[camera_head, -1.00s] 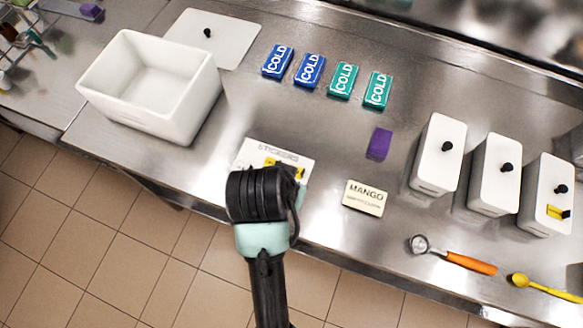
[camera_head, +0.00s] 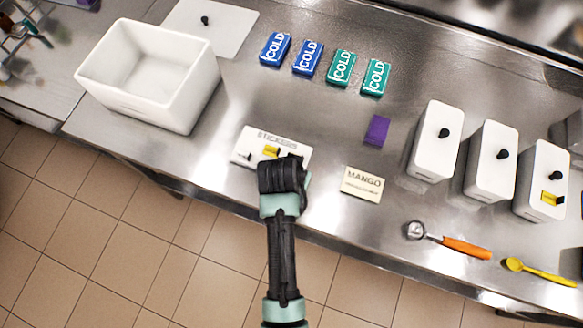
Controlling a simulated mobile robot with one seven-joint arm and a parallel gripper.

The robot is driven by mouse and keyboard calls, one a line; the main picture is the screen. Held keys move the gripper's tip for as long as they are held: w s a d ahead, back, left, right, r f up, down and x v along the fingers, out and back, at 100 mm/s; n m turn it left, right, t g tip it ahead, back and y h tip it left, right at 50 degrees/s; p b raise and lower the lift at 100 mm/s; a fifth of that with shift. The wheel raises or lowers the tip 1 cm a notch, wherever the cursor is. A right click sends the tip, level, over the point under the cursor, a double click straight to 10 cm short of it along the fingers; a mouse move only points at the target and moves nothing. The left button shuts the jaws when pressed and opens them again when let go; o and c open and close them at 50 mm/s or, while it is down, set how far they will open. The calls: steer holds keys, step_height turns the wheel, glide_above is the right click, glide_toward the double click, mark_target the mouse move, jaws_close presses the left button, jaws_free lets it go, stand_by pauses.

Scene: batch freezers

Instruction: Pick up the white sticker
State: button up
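A white card marked STICKERS (camera_head: 243,146) lies flat on the steel counter, left of centre near the front edge. A yellow sticker (camera_head: 270,152) shows on it, with a small dark mark to its left. I cannot make out a separate white sticker against the white card; the card's lower right part is hidden by my arm. My gripper (camera_head: 290,160) is over the lower right of the card. It is seen from behind and its fingers are mostly hidden, so I cannot tell whether they are open or touching anything.
A cream MANGO card (camera_head: 362,184) and a purple block (camera_head: 377,130) lie to the right. An open white bin (camera_head: 190,88) stands at left. Blue (camera_head: 275,48) and green (camera_head: 376,77) COLD packs lie behind. Lidded white containers (camera_head: 436,140) and an orange-handled scoop (camera_head: 450,242) are at right.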

steer(key=shift+w+f, duration=0.15)
steer(key=shift+f, duration=0.3)
jaws_close()
step_height(320, 180, up, 11)
stand_by(0.7)
steer(key=shift+r+p, duration=2.55)
steer(key=shift+p, duration=0.65)
